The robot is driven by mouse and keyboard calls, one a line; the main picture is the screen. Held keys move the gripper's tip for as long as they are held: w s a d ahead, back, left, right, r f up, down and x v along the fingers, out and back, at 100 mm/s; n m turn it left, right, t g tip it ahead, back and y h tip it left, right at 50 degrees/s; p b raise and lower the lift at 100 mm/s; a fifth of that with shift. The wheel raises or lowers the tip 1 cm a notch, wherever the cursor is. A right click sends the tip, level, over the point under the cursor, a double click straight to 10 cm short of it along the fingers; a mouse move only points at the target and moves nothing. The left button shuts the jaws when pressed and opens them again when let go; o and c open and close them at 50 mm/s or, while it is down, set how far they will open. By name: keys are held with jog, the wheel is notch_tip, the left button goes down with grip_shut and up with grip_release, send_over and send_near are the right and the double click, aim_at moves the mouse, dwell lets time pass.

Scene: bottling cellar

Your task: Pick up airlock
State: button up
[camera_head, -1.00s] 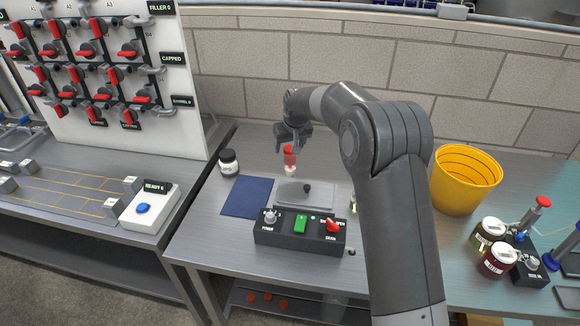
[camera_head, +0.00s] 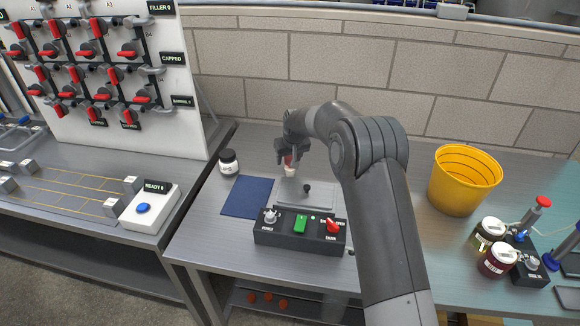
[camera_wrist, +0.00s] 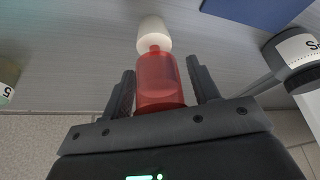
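The airlock (camera_head: 288,161) is a red, see-through cylinder on a white lower part. It stands at the back of the bench, behind the grey plate, and its top is partly hidden by my gripper (camera_head: 291,151). In the wrist view the airlock's red body (camera_wrist: 160,82) lies between the two dark fingers, with its white end (camera_wrist: 154,34) beyond them. My gripper (camera_wrist: 161,85) is open, one finger on each side of the red body, with narrow gaps showing.
A white jar with a black lid (camera_head: 228,163) and a blue mat (camera_head: 247,197) lie to the left. A black control box (camera_head: 299,235) and a grey plate (camera_head: 318,198) are in front. A yellow bucket (camera_head: 464,182) stands right. The brick wall (camera_head: 300,70) is close behind.

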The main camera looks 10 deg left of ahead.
jog(key=c, duration=0.8)
jog(key=shift+r, duration=0.15)
